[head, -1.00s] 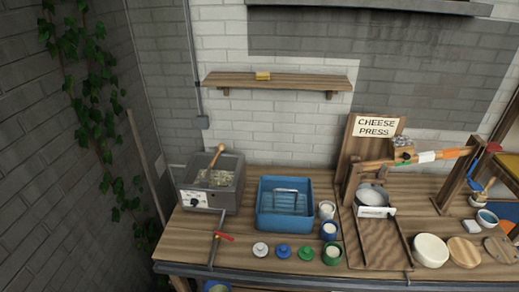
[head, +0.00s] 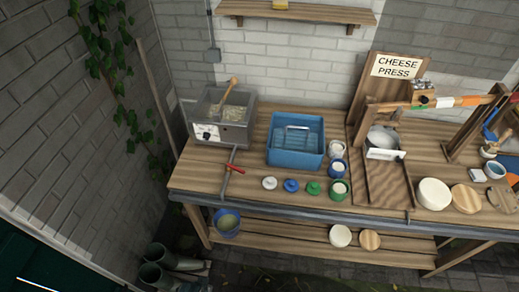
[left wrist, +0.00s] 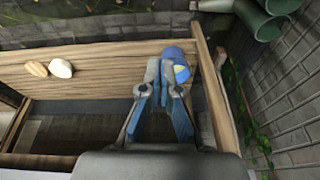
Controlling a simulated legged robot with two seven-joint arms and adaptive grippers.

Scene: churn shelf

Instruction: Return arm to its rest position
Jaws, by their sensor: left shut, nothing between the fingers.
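My left gripper (left wrist: 162,90) shows in the left wrist view, with its fingers shut and nothing visible between them. In that picture the fingertips overlap the area just beside a blue bucket (left wrist: 178,56) on the lower shelf; whether they touch it cannot be told. The bucket (head: 227,223) also shows in the head view under the table's left end. Neither arm shows in the head view, and my right gripper is out of sight.
The wooden table (head: 205,172) holds a grey vat (head: 224,125), a blue tub (head: 295,158), small jars and a cheese press (head: 385,140). The lower shelf (head: 285,238) carries a pale round and a wooden disc. Green boots (head: 160,265) stand on the floor at left.

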